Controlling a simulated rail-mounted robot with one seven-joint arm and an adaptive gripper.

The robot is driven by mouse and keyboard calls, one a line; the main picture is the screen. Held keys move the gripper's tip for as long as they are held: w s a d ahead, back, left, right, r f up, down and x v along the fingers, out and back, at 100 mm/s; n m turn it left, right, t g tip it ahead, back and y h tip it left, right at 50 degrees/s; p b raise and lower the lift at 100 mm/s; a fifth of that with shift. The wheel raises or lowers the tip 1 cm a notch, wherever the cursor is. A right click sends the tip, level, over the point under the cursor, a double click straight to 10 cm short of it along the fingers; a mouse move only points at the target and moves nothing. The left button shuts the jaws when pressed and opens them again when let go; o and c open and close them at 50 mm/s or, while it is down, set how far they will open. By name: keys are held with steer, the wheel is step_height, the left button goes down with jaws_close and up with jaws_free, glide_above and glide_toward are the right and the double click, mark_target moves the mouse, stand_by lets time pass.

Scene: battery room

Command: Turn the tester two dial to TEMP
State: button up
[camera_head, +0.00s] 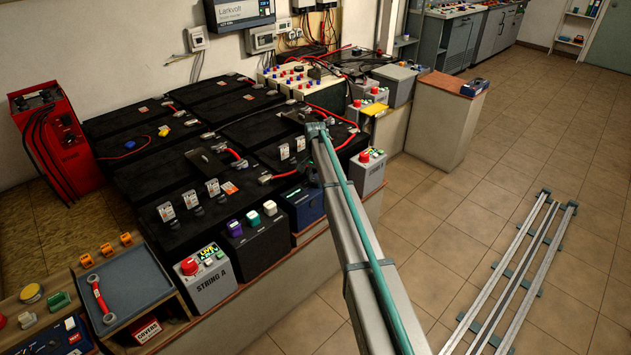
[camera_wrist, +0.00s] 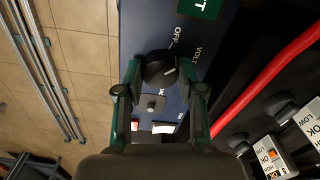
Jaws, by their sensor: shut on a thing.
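The tester (camera_wrist: 140,30) is a blue box filling the middle of the wrist view. Printed labels OFF and VOLT show above and right of the dial; no TEMP label is readable, and my right finger covers part of the panel. My gripper (camera_wrist: 160,76) has its green-and-black fingers on either side of the dial, shut on it. In the head view a blue box (camera_head: 303,207), likely this tester, stands at the bench's front edge, partly behind my arm.
Black batteries (camera_head: 190,215) with tags and red cables (camera_wrist: 268,82) lie beside the tester. A STRING A box (camera_head: 207,280) with a red button and a dark box (camera_head: 256,242) with coloured caps stand to the left. The tiled floor (camera_head: 500,140) is open at right, with metal rails.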

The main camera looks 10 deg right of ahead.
mark_target(316, 181)
steer(key=m, duration=1.3)
steer(key=shift+b, duration=0.35)
steer(key=shift+m, duration=0.3)
steer(key=o, duration=1.1)
steer(key=shift+r, duration=0.1)
step_height(316, 181, up, 12)
steer(key=shift+f, duration=0.1)
